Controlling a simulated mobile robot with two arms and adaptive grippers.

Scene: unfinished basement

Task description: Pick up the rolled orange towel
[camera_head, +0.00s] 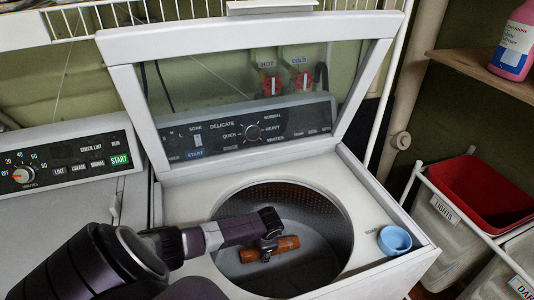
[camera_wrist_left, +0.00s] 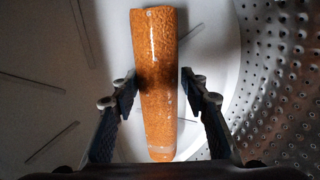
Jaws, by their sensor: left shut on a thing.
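The rolled orange towel (camera_head: 284,244) is inside the drum of the open washing machine (camera_head: 372,215). My left arm reaches in from the left, and my left gripper (camera_head: 268,244) is at the middle of the towel, shut on it. In the left wrist view the textured orange roll (camera_wrist_left: 157,60) runs lengthwise between the two fingers of my left gripper (camera_wrist_left: 158,93). The pale drum floor and perforated wall show behind it. I cannot tell whether the towel touches the drum floor. My right gripper is not in view.
The washer's glass lid (camera_head: 230,95) stands raised behind the opening. A blue cup (camera_head: 395,240) sits at the washer's right front corner. A dryer (camera_head: 70,175) stands left. At right are a red bin (camera_head: 468,178) and a shelf (camera_head: 475,72) with a pink bottle (camera_head: 515,45).

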